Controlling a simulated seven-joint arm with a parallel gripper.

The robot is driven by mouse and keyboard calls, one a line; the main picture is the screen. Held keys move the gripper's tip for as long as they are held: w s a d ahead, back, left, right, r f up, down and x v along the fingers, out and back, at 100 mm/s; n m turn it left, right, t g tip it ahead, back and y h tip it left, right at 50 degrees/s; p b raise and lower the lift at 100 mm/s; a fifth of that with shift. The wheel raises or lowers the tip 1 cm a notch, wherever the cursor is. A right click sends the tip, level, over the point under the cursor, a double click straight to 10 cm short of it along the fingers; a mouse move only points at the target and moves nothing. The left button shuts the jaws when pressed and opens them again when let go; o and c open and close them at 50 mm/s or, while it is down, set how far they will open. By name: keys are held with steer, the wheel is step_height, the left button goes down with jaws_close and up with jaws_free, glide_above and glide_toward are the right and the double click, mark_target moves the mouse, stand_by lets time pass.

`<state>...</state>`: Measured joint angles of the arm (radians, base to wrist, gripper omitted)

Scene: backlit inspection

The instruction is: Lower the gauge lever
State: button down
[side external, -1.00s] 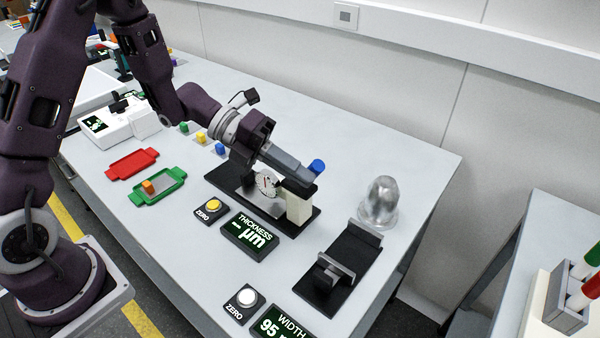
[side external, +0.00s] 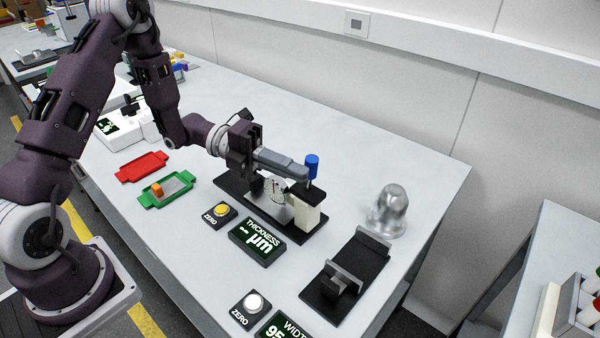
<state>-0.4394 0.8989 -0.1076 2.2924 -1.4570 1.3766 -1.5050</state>
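The thickness gauge stands on a black base (side external: 232,184) with a round dial (side external: 277,190) and a cream block (side external: 308,214). Its lever has a blue knob (side external: 312,160) on a thin stem, which stands about upright at the gauge's right end. My gripper (side external: 303,172) reaches over the gauge from the left, with its grey fingers level and their tips right beside the stem, below the knob. The fingers overlap from this side, so their opening and any contact with the stem cannot be made out. They partly hide the gauge's top.
A thickness display (side external: 257,241) and a yellow zero button (side external: 222,209) sit in front of the gauge. A width gauge (side external: 345,275) and a silver dome (side external: 387,210) are to the right.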

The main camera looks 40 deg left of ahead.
steer(key=a+h, duration=0.1)
steer(key=a+f+n+t+h, duration=0.1)
steer(key=a, duration=0.1)
steer(key=shift+w+f+h, duration=0.1)
steer(key=shift+h, duration=0.3)
steer(key=s+d, duration=0.2)
steer(key=s, duration=0.2)
steer(key=f+v, duration=0.1)
steer(key=v, duration=0.8)
steer(key=shift+a, duration=0.2)
